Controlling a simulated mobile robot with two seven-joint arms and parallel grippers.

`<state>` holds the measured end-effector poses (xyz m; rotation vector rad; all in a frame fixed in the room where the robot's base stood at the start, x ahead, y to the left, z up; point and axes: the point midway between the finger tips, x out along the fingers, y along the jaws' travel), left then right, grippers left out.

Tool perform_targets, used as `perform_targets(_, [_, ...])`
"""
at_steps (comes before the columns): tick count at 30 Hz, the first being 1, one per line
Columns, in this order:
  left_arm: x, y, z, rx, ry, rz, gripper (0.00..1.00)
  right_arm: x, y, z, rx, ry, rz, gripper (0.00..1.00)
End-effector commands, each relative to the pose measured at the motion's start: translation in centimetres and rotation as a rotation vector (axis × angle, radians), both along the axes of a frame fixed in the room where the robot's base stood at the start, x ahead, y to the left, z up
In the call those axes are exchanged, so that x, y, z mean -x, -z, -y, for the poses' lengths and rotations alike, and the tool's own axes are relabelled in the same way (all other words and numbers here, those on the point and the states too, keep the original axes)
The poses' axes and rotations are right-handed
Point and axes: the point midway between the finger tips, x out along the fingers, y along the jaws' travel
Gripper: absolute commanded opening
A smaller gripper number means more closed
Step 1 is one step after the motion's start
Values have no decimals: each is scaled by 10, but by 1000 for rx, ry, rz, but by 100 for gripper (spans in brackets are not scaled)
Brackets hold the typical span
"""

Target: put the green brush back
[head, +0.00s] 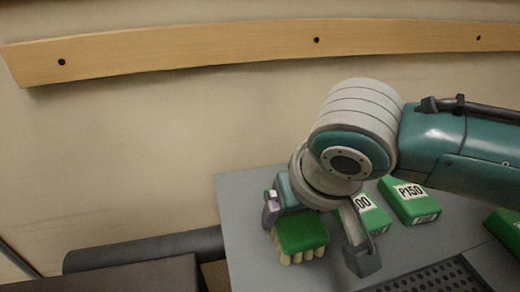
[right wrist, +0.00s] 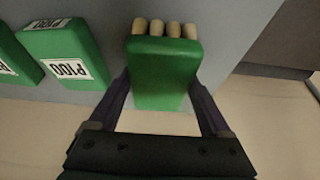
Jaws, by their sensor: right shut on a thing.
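The green brush (head: 302,232) is a green block with several stubby pale tufts along one edge. It is over the left part of the grey bench top (head: 238,214); I cannot tell whether it touches the surface. My right gripper (head: 283,200) is shut on it, with one purple finger showing at its left side. In the right wrist view the brush (right wrist: 165,70) sits between the two fingers (right wrist: 163,92), its tufts pointing away from the gripper. My left gripper is not in view.
Green boxes stand to the right of the brush: one labelled P150 (head: 409,201), another (head: 372,214) partly hidden by my arm. The wrist view shows a P100 box (right wrist: 65,52) near the brush. A dark perforated panel (head: 432,281) lies in front. A wooden rail (head: 200,47) crosses the wall.

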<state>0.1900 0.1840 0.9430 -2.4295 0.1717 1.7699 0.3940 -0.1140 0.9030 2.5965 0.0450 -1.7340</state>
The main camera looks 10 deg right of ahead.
Motion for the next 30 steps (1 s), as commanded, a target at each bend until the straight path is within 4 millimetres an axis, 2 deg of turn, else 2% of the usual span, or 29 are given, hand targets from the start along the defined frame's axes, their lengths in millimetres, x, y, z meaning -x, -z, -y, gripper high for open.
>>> perform_targets(1, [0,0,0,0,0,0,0,0,1,0,-1,0,-1,84])
perform_targets(5, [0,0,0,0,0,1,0,0,1,0,0,0,-1,99])
perform_targets(14, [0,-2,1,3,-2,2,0,0,-4,0,1,-1,1,100])
perform_targets(17, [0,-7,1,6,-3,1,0,4,-15,0,-1,-2,0,100])
perform_targets(27, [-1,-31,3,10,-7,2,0,32,-83,0,-2,-2,2,100])
perform_targets(30, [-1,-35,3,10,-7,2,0,38,-98,1,-3,0,2,100])
